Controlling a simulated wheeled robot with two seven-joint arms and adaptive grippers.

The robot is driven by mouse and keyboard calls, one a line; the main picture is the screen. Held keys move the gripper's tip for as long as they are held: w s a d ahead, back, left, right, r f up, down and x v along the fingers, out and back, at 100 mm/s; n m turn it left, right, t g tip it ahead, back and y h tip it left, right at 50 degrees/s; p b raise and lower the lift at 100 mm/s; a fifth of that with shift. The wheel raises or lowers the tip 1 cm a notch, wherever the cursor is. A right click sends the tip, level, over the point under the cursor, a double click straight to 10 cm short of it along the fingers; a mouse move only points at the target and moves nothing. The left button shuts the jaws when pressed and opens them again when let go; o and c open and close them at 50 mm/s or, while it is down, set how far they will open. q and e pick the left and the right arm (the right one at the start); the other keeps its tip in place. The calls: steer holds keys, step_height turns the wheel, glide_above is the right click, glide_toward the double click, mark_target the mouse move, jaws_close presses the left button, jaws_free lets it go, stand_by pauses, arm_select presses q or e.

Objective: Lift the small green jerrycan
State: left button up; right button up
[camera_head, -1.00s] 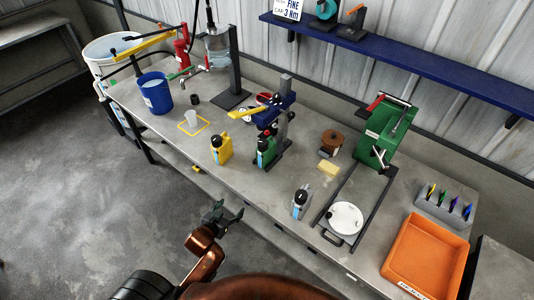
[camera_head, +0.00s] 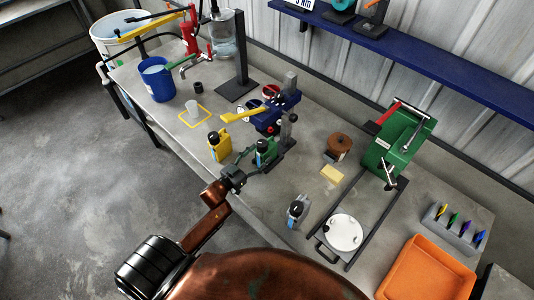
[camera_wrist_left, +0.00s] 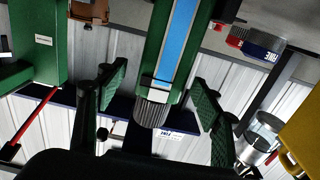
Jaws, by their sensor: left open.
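The small green jerrycan (camera_head: 266,149), with a dark cap and a blue stripe, stands upright on the grey bench. My left gripper (camera_head: 257,163) is at its near side, with one finger to each side of the can. In the left wrist view the green jerrycan (camera_wrist_left: 181,60) appears upside down, its ribbed cap between the two open fingers of the gripper (camera_wrist_left: 160,98). Gaps show between the fingers and the can. I cannot tell how far the fingers reach along its sides. My right gripper is not in view.
A yellow jerrycan (camera_head: 219,146) stands close left of the green one. A blue and black stand (camera_head: 278,115) is just behind. A grey jerrycan (camera_head: 297,210) stands to the right near the edge. A blue bucket (camera_head: 158,82) and orange tray (camera_head: 428,268) are farther off.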

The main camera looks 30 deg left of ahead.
mark_target(272, 151)
arm_select(q)
steer(key=w, duration=0.2)
steer(key=shift+w+d+f, duration=0.1)
steer(key=shift+w+d, duration=0.1)
steer(key=shift+w, duration=0.1)
steer(key=shift+w+d+f, duration=0.1)
steer(key=shift+w+d, duration=0.1)
steer(key=shift+w, duration=0.8)
steer(key=c, duration=1.5)
jaws_close()
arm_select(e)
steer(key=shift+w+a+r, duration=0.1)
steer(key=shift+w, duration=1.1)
